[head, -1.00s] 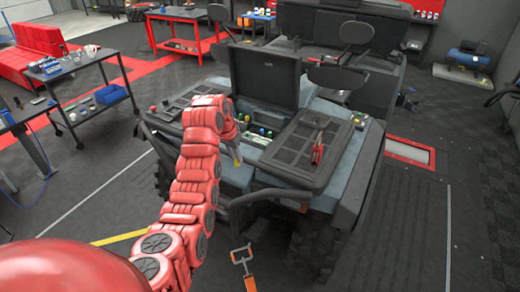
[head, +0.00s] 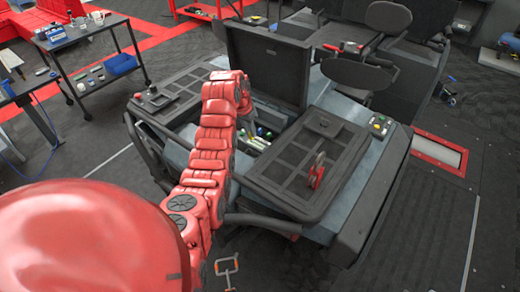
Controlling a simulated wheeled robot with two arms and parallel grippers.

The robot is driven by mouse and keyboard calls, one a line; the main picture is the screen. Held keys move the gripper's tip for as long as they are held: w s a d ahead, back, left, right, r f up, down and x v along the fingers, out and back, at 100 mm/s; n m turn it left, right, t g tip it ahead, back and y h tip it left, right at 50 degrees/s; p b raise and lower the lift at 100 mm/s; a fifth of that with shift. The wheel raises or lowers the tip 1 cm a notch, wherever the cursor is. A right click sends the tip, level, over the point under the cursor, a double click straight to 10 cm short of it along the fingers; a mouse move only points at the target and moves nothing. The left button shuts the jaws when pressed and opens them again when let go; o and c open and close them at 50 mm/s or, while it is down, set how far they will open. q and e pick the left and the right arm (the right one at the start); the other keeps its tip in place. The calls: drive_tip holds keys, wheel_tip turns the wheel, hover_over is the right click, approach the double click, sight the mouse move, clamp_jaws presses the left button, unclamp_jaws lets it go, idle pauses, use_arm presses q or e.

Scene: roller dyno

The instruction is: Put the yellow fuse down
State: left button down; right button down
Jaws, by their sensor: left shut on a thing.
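My left arm reaches in from the bottom left over the vehicle's rear. Its gripper (head: 243,106) is over the left edge of the open compartment (head: 275,144), small and partly hidden by my own red arm. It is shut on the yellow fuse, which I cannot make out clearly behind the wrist. Several small coloured pieces, green, blue and yellowish, show in the compartment (head: 262,133) just right of the gripper. I cannot tell whether the fuse touches anything. My right gripper is not in view.
The raised dark lid (head: 268,68) stands behind the compartment. A red-handled tool (head: 317,170) is on the right rack panel (head: 270,183). A button box (head: 379,124) sits further right. A trolley (head: 90,75) with tools stands at the left.

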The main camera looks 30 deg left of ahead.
use_arm(q)
drive_tip(key=shift+s+f+p, duration=0.15)
drive_tip(key=shift+f+p, duration=1.05)
drive_tip(key=shift+f, duration=1.15)
drive_tip(key=shift+s+f+p, duration=0.15)
drive_tip(key=shift+f+p, duration=1)
drive_tip(key=shift+f, duration=1.35)
drive_tip(key=shift+f+b, duration=0.65)
drive_tip(key=shift+b, duration=0.1)
drive_tip(key=c, duration=0.8)
unclamp_jaws()
drive_tip(key=shift+r, duration=0.1)
drive_tip(key=shift+c, duration=0.2)
